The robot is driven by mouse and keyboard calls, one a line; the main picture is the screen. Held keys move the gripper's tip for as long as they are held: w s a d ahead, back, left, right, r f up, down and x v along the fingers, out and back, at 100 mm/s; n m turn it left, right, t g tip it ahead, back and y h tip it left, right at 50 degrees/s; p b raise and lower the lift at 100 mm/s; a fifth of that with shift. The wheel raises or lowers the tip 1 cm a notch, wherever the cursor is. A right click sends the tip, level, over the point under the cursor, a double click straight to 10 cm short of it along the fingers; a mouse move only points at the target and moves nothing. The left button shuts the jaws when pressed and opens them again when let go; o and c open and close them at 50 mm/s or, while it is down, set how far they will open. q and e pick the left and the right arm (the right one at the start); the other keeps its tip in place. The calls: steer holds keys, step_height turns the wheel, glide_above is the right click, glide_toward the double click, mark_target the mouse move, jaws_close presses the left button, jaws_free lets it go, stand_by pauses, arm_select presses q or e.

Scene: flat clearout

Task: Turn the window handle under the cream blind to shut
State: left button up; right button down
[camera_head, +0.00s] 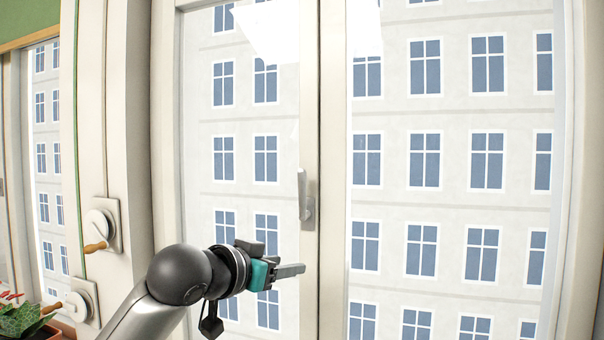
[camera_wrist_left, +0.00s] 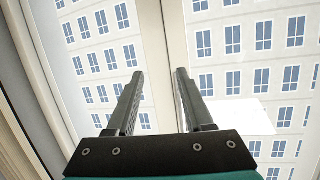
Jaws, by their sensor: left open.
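The window handle (camera_head: 303,195) is a pale grey lever on the cream middle post of the window. Its lever stands upright, pointing up from its base plate (camera_head: 308,208). My left gripper (camera_head: 284,267) is below the handle and slightly left of it, apart from it, fingers pointing right. In the left wrist view the gripper (camera_wrist_left: 160,74) is open and empty, with the window post (camera_wrist_left: 163,40) seen between and beyond the fingers. I cannot make out the handle in that view. No cream blind shows. My right gripper is not in view.
Two wall plates with round white knobs and wooden grips, an upper one (camera_head: 102,222) and a lower one (camera_head: 82,300), are on the left frame. A potted plant (camera_head: 28,318) stands at lower left. A green blind (camera_head: 28,20) hangs at upper left.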

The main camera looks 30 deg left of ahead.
mark_target(300, 174)
arm_select(q)
step_height(300, 174, up, 15)
steer(key=s+a+t, duration=0.3)
steer(key=shift+n, duration=0.4)
steer(key=w+p, duration=0.5)
steer(key=w, duration=0.8)
steer(key=shift+w+a, duration=0.15)
steer(key=shift+w+f, duration=0.1)
steer(key=shift+w, duration=0.9)
jaws_close()
